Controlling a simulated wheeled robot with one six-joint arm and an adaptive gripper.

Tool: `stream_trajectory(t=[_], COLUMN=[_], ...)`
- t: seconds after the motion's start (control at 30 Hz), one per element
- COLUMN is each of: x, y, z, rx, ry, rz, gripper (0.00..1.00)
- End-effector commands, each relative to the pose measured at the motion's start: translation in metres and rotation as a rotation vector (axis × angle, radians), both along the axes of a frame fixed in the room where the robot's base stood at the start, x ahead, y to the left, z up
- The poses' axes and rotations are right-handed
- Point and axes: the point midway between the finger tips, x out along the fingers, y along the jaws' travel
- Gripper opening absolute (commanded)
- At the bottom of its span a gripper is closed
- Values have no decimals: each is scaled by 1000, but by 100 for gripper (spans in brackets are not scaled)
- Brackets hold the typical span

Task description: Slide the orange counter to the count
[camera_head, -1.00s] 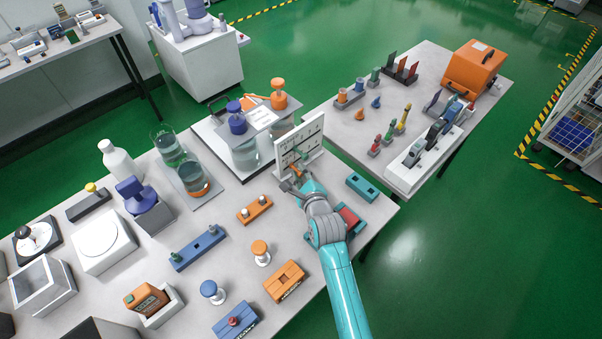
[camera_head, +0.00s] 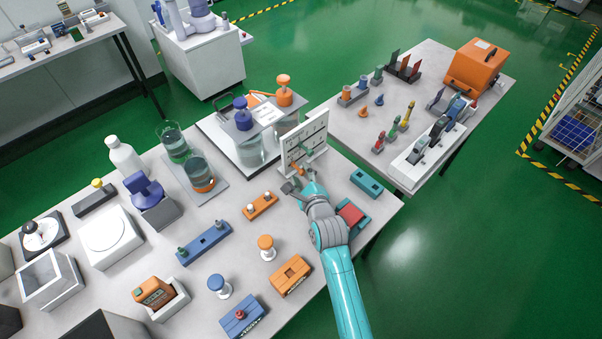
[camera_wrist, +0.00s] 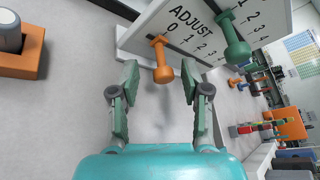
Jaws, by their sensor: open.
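The upright white board (camera_head: 318,133) stands near the right end of the table, its face marked ADJUST with rows of numbers. It also shows tilted in the wrist view (camera_wrist: 188,43). In the head view, the orange counter (camera_head: 298,169) is small beside my gripper. A green counter (camera_wrist: 234,38) sits on another row. My gripper (camera_wrist: 159,84) is open in front of the board, its fingers on either side of the orange counter's outer end, with gaps visible.
An orange block with pegs (camera_head: 261,206) lies left of my gripper, and a teal block (camera_head: 366,183) lies to its right. A teal and red box (camera_head: 350,215) is beside my arm.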

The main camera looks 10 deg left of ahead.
Motion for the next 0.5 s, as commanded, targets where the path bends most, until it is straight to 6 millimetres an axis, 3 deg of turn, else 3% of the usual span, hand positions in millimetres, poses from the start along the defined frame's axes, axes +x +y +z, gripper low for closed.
stream_trajectory(t=[0.5], x=[-81], y=[-38], z=[24], rx=[-1], ry=[2], rz=[1], gripper=[47])
